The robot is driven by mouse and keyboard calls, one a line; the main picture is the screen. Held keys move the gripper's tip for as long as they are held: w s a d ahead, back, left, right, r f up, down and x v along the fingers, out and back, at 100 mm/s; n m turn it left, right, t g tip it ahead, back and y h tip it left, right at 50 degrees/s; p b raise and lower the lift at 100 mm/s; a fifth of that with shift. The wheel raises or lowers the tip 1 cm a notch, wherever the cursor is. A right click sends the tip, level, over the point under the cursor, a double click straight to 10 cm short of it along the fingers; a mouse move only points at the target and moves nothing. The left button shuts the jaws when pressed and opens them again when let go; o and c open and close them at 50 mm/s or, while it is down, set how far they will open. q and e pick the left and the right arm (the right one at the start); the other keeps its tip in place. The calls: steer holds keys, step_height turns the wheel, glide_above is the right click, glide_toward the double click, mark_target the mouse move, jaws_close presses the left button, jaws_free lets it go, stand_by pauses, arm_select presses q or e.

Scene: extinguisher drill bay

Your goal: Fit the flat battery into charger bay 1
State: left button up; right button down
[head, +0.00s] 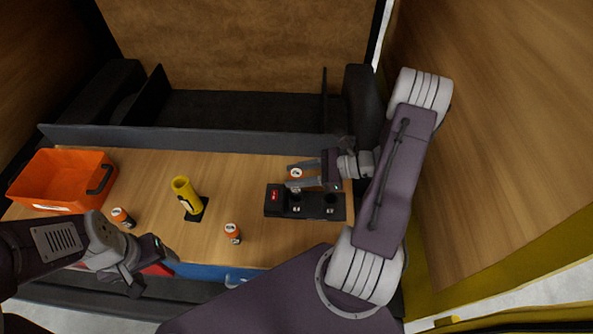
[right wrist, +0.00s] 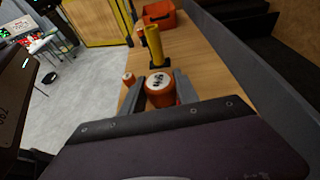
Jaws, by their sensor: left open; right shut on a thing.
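My right gripper (head: 293,175) is shut on an orange battery (head: 296,173), which has a white top with dark marks. The right wrist view shows this battery (right wrist: 160,90) upright between the two fingers. The black charger (head: 273,209), with a red display at its left end and round bays, lies on the bench just in front of the held battery. The near finger partly covers the charger's back edge. My left gripper (head: 147,268) is open and empty over the bench's front left edge.
A yellow tube (head: 186,195) stands tilted on a black base left of the charger. An orange crate (head: 65,203) sits at the far left. A grey rail (head: 200,139) runs along the back. Bare bench lies between the tube and the charger.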

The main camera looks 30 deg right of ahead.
steer(key=shift+s+f, duration=0.2)
steer(key=shift+f, duration=0.05)
steer(key=w+f+b, duration=0.1)
steer(key=d+f+b, duration=0.1)
steer(key=f, duration=0.1)
steer(key=shift+w+d, duration=0.1)
steer(key=shift+w, duration=0.25)
steer(key=shift+f, duration=0.15)
steer(key=shift+s+a+r, duration=0.3)
steer(key=shift+s+a, duration=0.1)
steer(key=shift+s, duration=0.05)
steer(key=shift+w+d+f, duration=0.15)
steer(key=shift+w+d, duration=0.05)
steer(key=shift+w, duration=0.05)
arm_select(q)
steer(key=f, duration=0.1)
steer(key=w+f, duration=0.1)
steer(key=shift+d+f, duration=0.35)
steer(key=shift+d, duration=0.05)
steer(key=shift+s+a, duration=0.1)
steer(key=shift+s, duration=0.05)
arm_select(e)
steer(key=shift+s+a, duration=0.15)
steer(key=shift+s, duration=0.05)
steer(key=shift+w, duration=0.2)
